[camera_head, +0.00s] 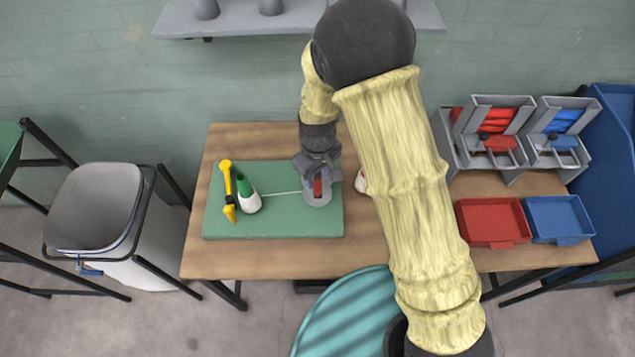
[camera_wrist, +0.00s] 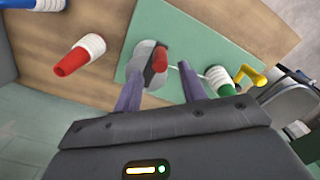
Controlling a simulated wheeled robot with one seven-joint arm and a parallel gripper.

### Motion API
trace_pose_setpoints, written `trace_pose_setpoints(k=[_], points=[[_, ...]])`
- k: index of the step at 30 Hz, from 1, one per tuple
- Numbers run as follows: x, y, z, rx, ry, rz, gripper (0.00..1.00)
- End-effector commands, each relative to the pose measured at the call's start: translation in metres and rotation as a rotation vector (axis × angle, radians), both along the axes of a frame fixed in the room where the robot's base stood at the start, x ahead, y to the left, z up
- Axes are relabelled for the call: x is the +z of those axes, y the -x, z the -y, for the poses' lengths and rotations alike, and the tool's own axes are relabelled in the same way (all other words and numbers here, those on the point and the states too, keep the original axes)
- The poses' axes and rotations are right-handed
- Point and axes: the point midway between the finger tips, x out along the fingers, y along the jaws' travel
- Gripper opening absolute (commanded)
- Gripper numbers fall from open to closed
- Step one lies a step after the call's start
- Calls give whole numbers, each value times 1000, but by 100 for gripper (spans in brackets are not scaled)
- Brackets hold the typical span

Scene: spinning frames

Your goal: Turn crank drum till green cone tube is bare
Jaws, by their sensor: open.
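The green cone tube (camera_head: 244,186) stands on the green board at left, with white yarn (camera_head: 248,204) around its lower part. A pale thread runs from it to the grey crank drum (camera_head: 321,200), which has a red handle (camera_head: 317,188). The wrist view shows the drum (camera_wrist: 143,52), the red handle (camera_wrist: 159,58), the green cone tube (camera_wrist: 225,89) and its white yarn (camera_wrist: 216,75). My gripper (camera_head: 318,172) is open at the drum, its fingers (camera_wrist: 160,74) spread on either side near the red handle. I cannot tell whether they touch it.
A red cone tube (camera_wrist: 73,62) with white yarn stands off the board. Red (camera_head: 493,222) and blue (camera_head: 558,219) trays and grey racks are at right. A bin (camera_head: 95,205) stands left of the table.

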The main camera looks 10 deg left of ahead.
Motion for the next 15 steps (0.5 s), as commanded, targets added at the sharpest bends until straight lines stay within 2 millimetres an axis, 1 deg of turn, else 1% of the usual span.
trace_pose_setpoints(k=[3, 9, 15], points=[[-17, 1, 0, -1, 2, -4, 41], [-42, 0, 0, -1, 0, -3, 41], [-56, 0, 0, -1, 0, -1, 41]])
